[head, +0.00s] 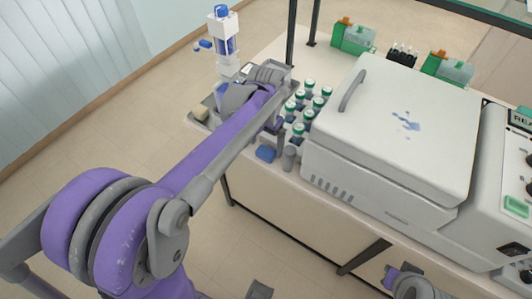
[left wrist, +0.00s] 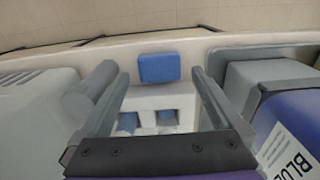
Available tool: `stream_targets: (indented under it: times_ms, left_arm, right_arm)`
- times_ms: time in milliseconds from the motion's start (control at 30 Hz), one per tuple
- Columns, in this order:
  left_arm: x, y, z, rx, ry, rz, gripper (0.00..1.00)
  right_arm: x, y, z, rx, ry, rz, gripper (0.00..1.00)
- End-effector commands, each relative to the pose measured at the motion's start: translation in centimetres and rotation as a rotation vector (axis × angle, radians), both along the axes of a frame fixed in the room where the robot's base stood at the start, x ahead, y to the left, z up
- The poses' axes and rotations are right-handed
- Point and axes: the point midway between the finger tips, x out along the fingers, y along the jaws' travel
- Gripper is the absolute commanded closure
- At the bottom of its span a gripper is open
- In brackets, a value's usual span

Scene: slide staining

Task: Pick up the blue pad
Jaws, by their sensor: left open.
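The blue pad (head: 265,153) lies on the white bench close to its front edge, left of a grey cylinder (head: 289,157). In the left wrist view the blue pad (left wrist: 160,68) shows as a flat blue block between the fingertips, with a gap on each side. My left gripper (left wrist: 152,71) is open and empty, with its fingers pointing toward the pad. In the head view the arm and wrist hide most of this gripper. A part of my right arm shows at the bottom right of the head view; its fingers are out of the picture.
Several green-capped bottles (head: 300,105) stand beside the pad, with a large white machine (head: 400,125) to their right. In the left wrist view a bottle with a label (left wrist: 290,130) and a white holder with blue squares (left wrist: 148,104) are close to the fingers.

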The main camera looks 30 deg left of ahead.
Motion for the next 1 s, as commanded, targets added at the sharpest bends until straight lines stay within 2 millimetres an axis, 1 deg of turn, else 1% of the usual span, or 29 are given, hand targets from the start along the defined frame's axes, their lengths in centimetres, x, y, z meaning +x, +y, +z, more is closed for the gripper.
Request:
stream_targets:
  times_ms: [33, 167, 267, 433, 467, 600, 867, 900, 933, 1000]
  left_arm:
    - [0.0, -0.1, -0.8, 0.000, 0.000, -0.001, 0.00]
    - [0.0, -0.1, -2.2, 0.000, 0.000, -0.001, 0.00]
    - [0.0, -0.1, -2.5, 0.000, 0.000, 0.000, 0.00]
    - [0.0, -0.1, -2.5, 0.000, 0.000, 0.000, 0.00]
    - [0.0, -0.1, -2.5, 0.000, 0.000, 0.000, 0.04]
    - [0.0, -0.1, -2.5, 0.000, 0.000, 0.000, 0.29]
    - [0.0, -0.1, -2.5, 0.000, 0.000, 0.000, 0.76]
    - [0.0, -0.1, -2.5, 0.000, 0.000, 0.000, 0.83]
    - [0.0, -0.1, -2.5, 0.000, 0.000, 0.000, 0.86]
    - [0.0, -0.1, -2.5, 0.000, 0.000, 0.000, 0.86]
  right_arm:
    - [0.0, 0.0, 0.0, 0.000, 0.000, 0.000, 1.00]
    - [0.0, 0.0, -0.2, 0.000, 0.001, 0.000, 1.00]
    - [0.0, 0.0, -0.2, 0.000, 0.001, 0.000, 1.00]
    - [0.0, 0.0, -0.1, 0.000, 0.001, 0.000, 1.00]
    - [0.0, 0.0, -0.1, 0.000, 0.001, 0.000, 1.00]
    - [0.0, 0.0, -0.1, 0.000, 0.001, 0.000, 1.00]
    - [0.0, 0.0, -0.1, 0.000, 0.001, 0.000, 1.00]
    - [0.0, 0.0, -0.1, 0.000, 0.001, 0.000, 1.00]
    - [0.0, 0.0, -0.1, 0.000, 0.001, 0.000, 1.00]
    - [0.0, 0.0, -0.1, 0.000, 0.001, 0.000, 1.00]
